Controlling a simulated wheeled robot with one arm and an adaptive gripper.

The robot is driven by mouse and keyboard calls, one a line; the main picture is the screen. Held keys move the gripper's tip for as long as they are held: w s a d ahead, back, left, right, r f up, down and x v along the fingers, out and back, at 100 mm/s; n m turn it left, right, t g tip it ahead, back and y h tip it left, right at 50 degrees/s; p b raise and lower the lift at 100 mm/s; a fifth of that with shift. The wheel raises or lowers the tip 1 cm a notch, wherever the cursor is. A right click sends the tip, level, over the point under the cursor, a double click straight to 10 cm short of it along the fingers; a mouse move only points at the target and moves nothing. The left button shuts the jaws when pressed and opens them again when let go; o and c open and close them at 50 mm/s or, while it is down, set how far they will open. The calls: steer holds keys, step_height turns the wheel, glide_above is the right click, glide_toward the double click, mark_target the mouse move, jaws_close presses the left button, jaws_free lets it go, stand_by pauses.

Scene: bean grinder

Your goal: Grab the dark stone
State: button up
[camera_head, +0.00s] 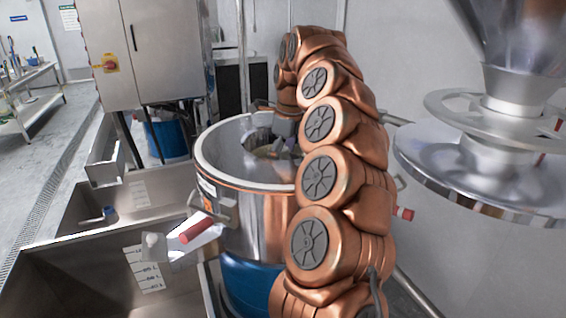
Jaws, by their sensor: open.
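My gripper (284,140) is at the end of my copper-coloured arm, which arches up and over from the lower right. It is open and points down at the opening in the top of a round steel drum (250,235). Inside the opening, a small patch of greenish-brown contents (265,151) shows below and beside the gripper. I cannot make out a dark stone; the gripper and the drum's top hide much of the opening. I cannot tell whether the fingertips touch the contents.
Steel basins (70,270) with volume marks stand at the lower left. A steel cabinet (150,50) and a blue barrel (168,138) are behind. A steel funnel with round plates (470,170) hangs at the right. The drum's raised rim (205,150) surrounds the gripper's area.

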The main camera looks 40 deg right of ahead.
steer(key=shift+f, duration=0.15)
steer(key=c, duration=1.3)
